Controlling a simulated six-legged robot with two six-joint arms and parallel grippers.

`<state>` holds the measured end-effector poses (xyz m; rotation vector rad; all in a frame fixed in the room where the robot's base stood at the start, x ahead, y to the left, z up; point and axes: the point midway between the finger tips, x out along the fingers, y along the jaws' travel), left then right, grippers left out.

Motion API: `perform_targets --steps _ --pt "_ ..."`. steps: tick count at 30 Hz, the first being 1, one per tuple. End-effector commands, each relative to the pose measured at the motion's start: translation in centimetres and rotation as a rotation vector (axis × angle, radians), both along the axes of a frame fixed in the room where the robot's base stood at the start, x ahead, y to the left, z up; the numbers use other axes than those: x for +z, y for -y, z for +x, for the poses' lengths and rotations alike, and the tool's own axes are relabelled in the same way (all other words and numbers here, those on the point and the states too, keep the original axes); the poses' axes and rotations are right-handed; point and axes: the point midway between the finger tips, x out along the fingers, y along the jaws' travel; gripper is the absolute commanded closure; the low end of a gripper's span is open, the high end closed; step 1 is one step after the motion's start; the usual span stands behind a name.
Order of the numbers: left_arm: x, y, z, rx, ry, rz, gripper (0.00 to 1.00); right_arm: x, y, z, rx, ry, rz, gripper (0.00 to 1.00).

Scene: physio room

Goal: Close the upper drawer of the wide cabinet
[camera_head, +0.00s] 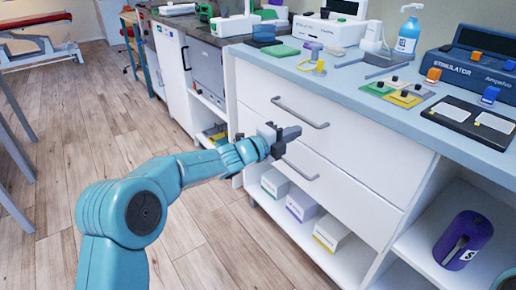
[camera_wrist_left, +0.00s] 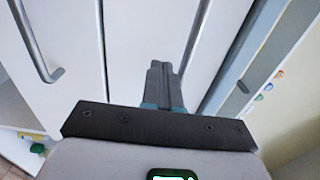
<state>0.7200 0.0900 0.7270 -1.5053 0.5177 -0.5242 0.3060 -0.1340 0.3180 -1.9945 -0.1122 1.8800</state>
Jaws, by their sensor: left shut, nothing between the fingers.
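The white upper drawer (camera_head: 350,130) of the wide cabinet has a grey bar handle (camera_head: 300,113). Its front looks flush or nearly flush under the countertop; I cannot tell whether a small gap is left. My left gripper (camera_head: 289,133) is shut and empty, at the upper drawer's front just below that handle. In the left wrist view the shut fingers (camera_wrist_left: 164,70) point at the white upper drawer front (camera_wrist_left: 130,45), beside its handle (camera_wrist_left: 196,45). Whether the tips touch is not clear. The lower drawer's handle (camera_wrist_left: 37,45) is at the left there. My right gripper is not visible.
The lower drawer (camera_head: 345,190) looks closed. Small boxes (camera_head: 300,205) stand on the open shelf below, and a purple roll (camera_head: 463,240) sits in the right compartment. The countertop (camera_head: 400,112) carries several devices and a pump bottle (camera_head: 408,35). The wooden floor (camera_head: 110,130) at left is mostly clear.

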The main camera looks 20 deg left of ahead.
Motion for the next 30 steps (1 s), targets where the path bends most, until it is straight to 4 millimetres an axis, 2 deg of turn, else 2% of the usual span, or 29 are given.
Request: perform_targets --steps 13,18,20,23,26,27,30 --pt "0.0 -4.7 -6.0 0.002 -0.003 0.001 1.00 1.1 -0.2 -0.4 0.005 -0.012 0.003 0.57" --pt "-0.2 -5.8 -7.3 0.002 -0.004 0.000 1.00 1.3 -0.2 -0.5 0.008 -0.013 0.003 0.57" --pt "-1.0 -6.0 -7.4 0.002 -0.018 -0.001 1.00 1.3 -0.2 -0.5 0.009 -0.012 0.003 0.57" --pt "-5.0 -5.5 -7.8 -0.008 -0.096 -0.015 1.00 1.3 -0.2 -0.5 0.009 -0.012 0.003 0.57" --pt "-11.9 -4.5 -9.5 0.023 -0.288 -0.095 1.00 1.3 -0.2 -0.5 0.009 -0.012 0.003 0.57" --pt "-15.1 -4.3 -10.6 0.060 -0.402 -0.149 1.00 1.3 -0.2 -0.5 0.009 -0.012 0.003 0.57" --pt "-22.7 -4.0 -14.3 0.186 -0.720 -0.311 1.00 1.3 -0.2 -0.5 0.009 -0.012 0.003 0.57"
